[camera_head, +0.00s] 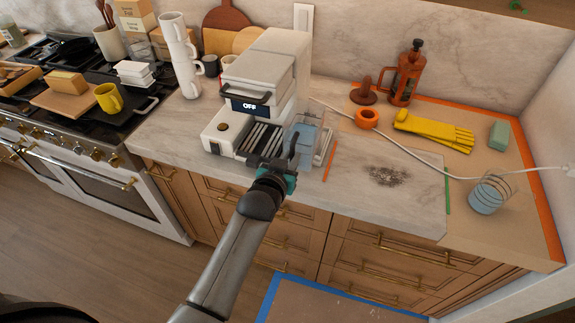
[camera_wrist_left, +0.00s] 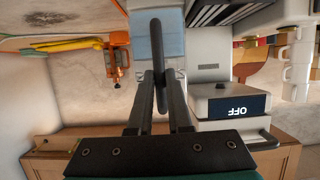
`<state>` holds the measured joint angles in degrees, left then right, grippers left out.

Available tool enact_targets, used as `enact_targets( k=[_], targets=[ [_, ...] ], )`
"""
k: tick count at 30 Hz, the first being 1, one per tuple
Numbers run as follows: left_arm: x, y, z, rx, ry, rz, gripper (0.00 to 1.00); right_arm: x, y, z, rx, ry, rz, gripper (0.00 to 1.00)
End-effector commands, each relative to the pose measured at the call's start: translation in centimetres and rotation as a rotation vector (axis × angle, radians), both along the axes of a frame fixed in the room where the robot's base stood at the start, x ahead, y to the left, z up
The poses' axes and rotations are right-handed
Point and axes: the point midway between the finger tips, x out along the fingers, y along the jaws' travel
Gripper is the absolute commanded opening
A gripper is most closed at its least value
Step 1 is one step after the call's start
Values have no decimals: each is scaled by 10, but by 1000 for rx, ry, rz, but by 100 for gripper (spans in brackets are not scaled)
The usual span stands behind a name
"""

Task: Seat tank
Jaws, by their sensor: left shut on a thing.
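The water tank (camera_head: 312,131) is clear with pale blue water and stands upright at the right side of the white coffee machine (camera_head: 265,75), whose display reads OFF. My left gripper (camera_head: 277,168) is shut on the tank's dark loop handle, at the tank's front. In the left wrist view, which is upside down, the handle (camera_wrist_left: 156,28) passes between the two fingers (camera_wrist_left: 161,92), with the blue tank (camera_wrist_left: 140,42) behind it. My gripper hides part of the tank's lower front, so I cannot tell whether it is fully in the machine. My right gripper is not in view.
Dark grounds (camera_head: 387,176) lie on the counter. A white cable crosses behind. Stacked mugs (camera_head: 179,55) stand left of the machine.

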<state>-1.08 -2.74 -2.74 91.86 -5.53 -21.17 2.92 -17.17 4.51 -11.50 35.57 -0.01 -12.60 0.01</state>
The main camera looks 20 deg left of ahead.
Motion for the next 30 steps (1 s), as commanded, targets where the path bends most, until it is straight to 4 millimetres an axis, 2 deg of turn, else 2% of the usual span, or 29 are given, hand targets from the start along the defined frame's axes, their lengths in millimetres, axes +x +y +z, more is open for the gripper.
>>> enact_targets(
  k=[1, 30],
  targets=[
    [7, 0, 5, -1, -16, 0, 0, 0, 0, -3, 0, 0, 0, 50],
    [75, -3, 5, -1, -16, 0, 0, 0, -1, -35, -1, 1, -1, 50]
  ],
)
